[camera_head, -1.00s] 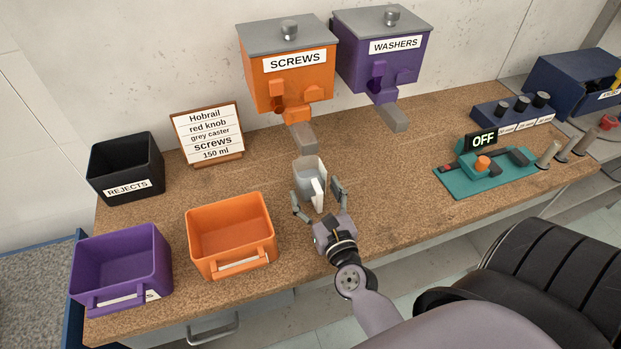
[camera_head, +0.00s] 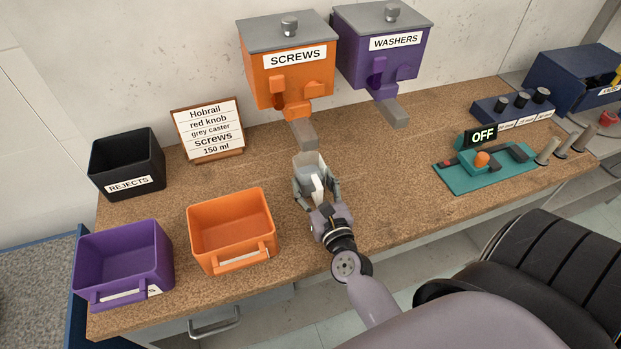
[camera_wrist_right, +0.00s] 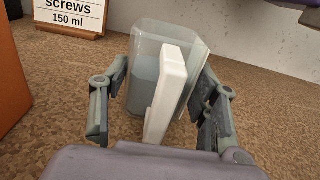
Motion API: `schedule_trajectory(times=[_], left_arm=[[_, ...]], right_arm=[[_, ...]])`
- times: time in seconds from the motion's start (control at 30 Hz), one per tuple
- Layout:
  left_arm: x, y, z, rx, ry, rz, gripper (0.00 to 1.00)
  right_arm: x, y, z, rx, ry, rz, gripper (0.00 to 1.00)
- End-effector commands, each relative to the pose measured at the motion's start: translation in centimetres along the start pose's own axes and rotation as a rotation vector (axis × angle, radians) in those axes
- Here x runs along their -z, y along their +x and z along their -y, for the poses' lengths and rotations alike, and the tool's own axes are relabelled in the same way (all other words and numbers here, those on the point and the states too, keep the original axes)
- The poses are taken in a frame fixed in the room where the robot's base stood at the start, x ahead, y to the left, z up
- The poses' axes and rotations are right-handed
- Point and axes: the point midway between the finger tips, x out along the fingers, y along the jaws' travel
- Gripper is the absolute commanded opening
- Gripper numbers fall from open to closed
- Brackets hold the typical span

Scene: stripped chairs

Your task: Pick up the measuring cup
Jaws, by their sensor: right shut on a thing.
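The measuring cup (camera_head: 309,166) is a clear, greyish container with a white handle. It stands upright on the brown worktop under the spout of the orange screws dispenser. My right gripper (camera_head: 318,192) is at the cup's near side, with its fingers on either side of it and shut on it. In the right wrist view the cup (camera_wrist_right: 150,75) sits between the two fingers, its white handle toward my palm. The right gripper (camera_wrist_right: 160,115) shows there too. My left gripper is not in view.
The orange screws dispenser (camera_head: 290,75) hangs above the cup, with the purple washers dispenser (camera_head: 384,55) beside it. An orange bin (camera_head: 232,226), purple bin (camera_head: 122,262) and black rejects bin (camera_head: 126,165) stand left. A teal device (camera_head: 485,172) reading OFF stands right.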

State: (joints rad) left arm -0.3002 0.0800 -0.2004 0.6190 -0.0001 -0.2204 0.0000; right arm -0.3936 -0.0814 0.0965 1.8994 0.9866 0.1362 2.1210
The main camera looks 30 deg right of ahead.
Motion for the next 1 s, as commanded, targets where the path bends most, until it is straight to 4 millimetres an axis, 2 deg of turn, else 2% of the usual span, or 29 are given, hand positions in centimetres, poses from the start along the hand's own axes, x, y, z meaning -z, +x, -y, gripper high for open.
schedule_trajectory(times=[0.27, 0.67, 1.0], left_arm=[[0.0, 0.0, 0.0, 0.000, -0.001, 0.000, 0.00], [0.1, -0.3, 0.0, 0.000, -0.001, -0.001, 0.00], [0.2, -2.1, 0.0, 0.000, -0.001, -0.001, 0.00]], right_arm=[[0.0, 0.0, 0.0, 0.000, 0.000, 0.000, 0.16], [-0.5, 0.0, 0.0, 0.001, 0.000, 0.004, 0.16], [-2.4, 0.0, 0.0, 0.001, 0.000, 0.004, 0.16]])
